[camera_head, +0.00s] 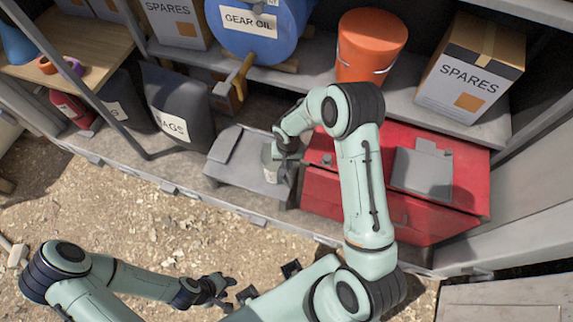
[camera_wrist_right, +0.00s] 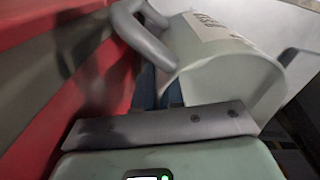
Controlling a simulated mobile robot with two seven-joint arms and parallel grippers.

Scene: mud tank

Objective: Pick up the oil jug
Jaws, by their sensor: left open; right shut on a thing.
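The oil jug (camera_wrist_right: 222,62) is a pale grey container with a thick looped handle and a partly visible printed label. In the right wrist view my right gripper (camera_wrist_right: 158,88) is shut on the jug at its handle side. In the head view the jug (camera_head: 270,164) shows small beside the red cabinet, above a grey box, partly hidden by my right gripper (camera_head: 284,157). I cannot tell whether it touches the surface below. My left gripper (camera_head: 222,288) is open and empty, low over the gravel.
The red cabinet (camera_head: 321,190) stands close to the right of the jug. The shelf behind holds a blue gear oil drum (camera_head: 262,22), an orange bucket (camera_head: 369,45) and a spares box (camera_head: 470,70). A grey rags bin (camera_head: 178,100) stands left. Open gravel lies in front.

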